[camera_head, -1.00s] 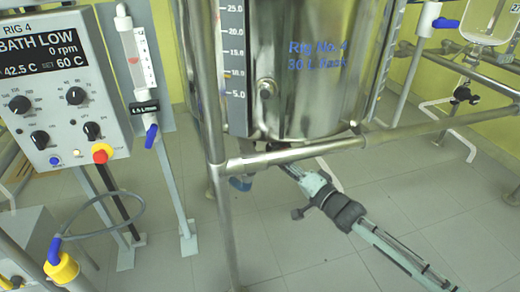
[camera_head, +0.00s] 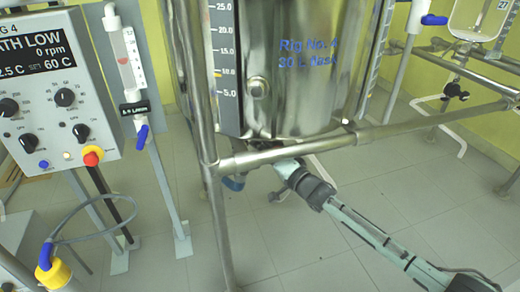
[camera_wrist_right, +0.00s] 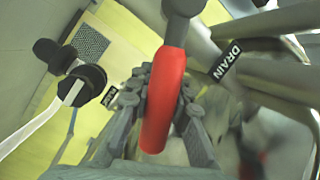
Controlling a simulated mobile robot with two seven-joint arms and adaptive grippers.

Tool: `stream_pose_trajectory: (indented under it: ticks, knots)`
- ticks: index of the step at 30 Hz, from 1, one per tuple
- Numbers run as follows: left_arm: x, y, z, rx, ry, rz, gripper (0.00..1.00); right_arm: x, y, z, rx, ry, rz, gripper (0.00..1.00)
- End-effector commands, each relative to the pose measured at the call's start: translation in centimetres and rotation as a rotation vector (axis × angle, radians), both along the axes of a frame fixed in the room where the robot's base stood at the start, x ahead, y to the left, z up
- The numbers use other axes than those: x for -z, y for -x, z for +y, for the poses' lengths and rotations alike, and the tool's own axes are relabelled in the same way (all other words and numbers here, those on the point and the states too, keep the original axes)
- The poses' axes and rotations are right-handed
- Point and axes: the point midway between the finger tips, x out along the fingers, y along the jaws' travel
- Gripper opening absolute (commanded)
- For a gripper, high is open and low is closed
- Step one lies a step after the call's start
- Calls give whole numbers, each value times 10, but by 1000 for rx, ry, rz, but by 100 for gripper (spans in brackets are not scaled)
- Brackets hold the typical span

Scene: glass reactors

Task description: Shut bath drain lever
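The drain lever, a red handle (camera_wrist_right: 163,105), hangs from a dark grey valve stem (camera_wrist_right: 184,8) in the right wrist view. A black tag reading DRAIN (camera_wrist_right: 226,62) is to its right. My right gripper (camera_wrist_right: 166,88) has a finger on each side of the red handle. The fingers stand apart and I cannot tell whether either touches it. In the head view my right arm reaches under the steel bath (camera_head: 300,80), and the bath and rail hide its fingertips. The red handle does not show there. My left gripper is not in view.
A steel rail (camera_head: 285,155) crosses in front of the bath, above my right arm. Another black valve (camera_wrist_right: 82,80) is left in the wrist view. The control box (camera_head: 60,90) stands at left.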

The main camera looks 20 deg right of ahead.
Motion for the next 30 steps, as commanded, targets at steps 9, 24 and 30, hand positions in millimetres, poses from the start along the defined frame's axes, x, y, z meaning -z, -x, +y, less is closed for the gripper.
stream_pose_trajectory:
  ticks: [9,24,30]
  knots:
    - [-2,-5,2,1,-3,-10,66,0,0,0,0,0,0,0]
    - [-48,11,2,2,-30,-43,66,29,0,-8,-1,-336,11,0]
    - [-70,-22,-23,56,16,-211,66,32,0,-9,-1,-449,14,0]
